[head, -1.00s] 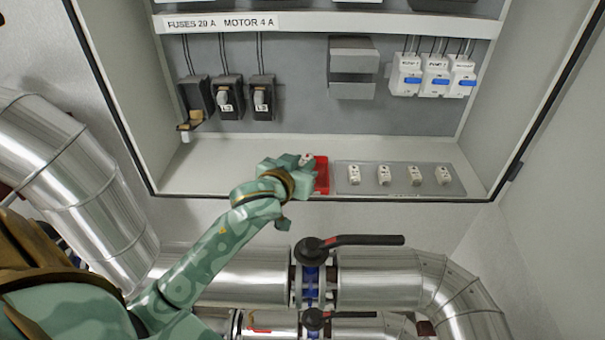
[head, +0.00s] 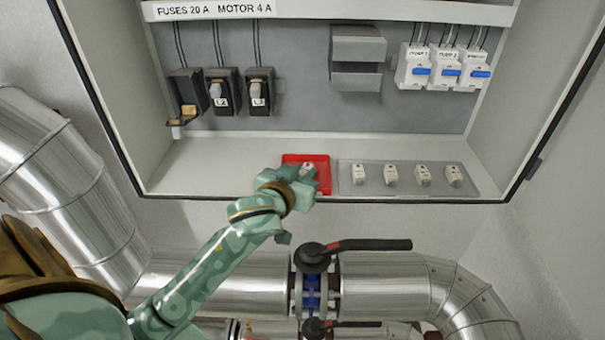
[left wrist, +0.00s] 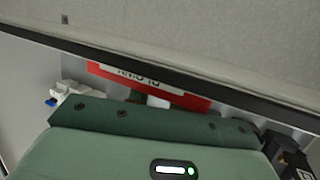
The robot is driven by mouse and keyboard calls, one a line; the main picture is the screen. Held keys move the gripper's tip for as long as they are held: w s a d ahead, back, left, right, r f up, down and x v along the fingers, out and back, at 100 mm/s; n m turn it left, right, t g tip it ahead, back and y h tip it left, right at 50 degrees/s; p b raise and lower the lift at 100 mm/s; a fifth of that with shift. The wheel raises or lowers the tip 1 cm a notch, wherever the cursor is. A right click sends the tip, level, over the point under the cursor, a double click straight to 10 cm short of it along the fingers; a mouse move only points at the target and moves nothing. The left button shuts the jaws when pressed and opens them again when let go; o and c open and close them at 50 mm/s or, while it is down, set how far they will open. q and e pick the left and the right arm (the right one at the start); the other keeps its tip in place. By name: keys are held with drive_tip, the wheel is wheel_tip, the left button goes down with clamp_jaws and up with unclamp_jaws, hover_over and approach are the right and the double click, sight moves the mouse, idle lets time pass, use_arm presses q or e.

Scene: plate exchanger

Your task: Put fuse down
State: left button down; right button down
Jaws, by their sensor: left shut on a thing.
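My left gripper (head: 306,178) is shut on a small white fuse (head: 307,168). It holds the fuse over the red tray (head: 318,160) on the cabinet floor. Whether the fuse touches the tray bottom I cannot tell. The left wrist view shows the red tray (left wrist: 195,102) with a white label beyond the gripper, and a pale bit of the fuse (left wrist: 158,102) past the gripper's edge. My right gripper is not in view.
A grey tray (head: 405,182) with several white fuses lies just right of the red tray. Black fuse holders (head: 222,92) hang on the back panel, the leftmost one (head: 186,100) open. Breakers (head: 445,68) sit at upper right. A black-handled valve (head: 315,255) and pipes lie below the cabinet.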

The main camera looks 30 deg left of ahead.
use_arm(q)
drive_tip(key=c, duration=1.5)
unclamp_jaws()
drive_tip(key=shift+s+f, duration=0.15)
drive_tip(key=shift+f, duration=0.7)
drive_tip(key=shift+c, duration=0.2)
drive_tip(key=shift+r, duration=0.4)
drive_tip(key=shift+s+d+r, duration=0.1)
drive_tip(key=shift+s+r, duration=0.15)
drive_tip(key=r+p+v, duration=0.1)
drive_tip(key=p+v, duration=0.4)
drive_tip(key=v, duration=0.6)
drive_tip(key=shift+s+r, duration=0.1)
drive_tip(key=shift+s, duration=0.05)
